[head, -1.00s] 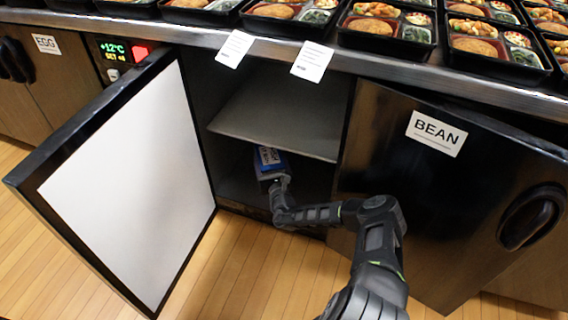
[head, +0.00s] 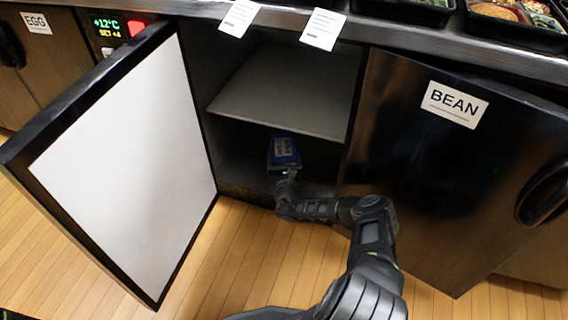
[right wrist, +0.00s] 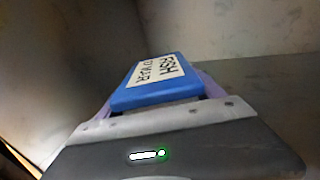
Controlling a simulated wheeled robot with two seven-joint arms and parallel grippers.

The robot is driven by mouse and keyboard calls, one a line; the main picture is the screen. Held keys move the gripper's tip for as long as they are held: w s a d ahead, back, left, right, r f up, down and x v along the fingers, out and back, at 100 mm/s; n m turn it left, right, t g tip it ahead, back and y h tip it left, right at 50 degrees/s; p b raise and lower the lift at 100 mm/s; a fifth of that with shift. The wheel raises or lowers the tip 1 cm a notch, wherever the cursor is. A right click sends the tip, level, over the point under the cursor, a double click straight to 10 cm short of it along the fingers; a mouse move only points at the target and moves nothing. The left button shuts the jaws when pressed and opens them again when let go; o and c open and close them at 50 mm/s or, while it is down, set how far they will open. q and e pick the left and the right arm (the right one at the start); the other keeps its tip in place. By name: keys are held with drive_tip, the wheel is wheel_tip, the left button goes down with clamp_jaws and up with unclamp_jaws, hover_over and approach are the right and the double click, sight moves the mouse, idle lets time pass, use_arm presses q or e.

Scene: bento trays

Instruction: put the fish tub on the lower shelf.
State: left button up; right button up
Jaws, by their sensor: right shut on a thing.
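The fish tub (head: 284,149) has a blue lid with a white label and is inside the open cabinet, over the lower shelf (head: 238,172). In the right wrist view the tub (right wrist: 150,92) shows its label reading FISH, with the gripper's pale purple fingers on both sides. My right gripper (head: 284,172) is shut on the tub and reaches in from the front. I cannot tell whether the tub's underside touches the shelf. My left gripper is not in view.
The upper shelf (head: 290,95) is bare and hangs above the tub. An open door with a white inner panel (head: 120,150) stands at left. The door marked BEAN (head: 440,180) stands at right. Bento trays (head: 510,20) sit on the counter above.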

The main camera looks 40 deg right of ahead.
drive_tip(key=shift+f+b, duration=1.15)
drive_tip(key=shift+f, duration=0.7)
drive_tip(key=shift+f, duration=0.15)
drive_tip(key=o, duration=1.8)
drive_tip(key=shift+c, duration=0.2)
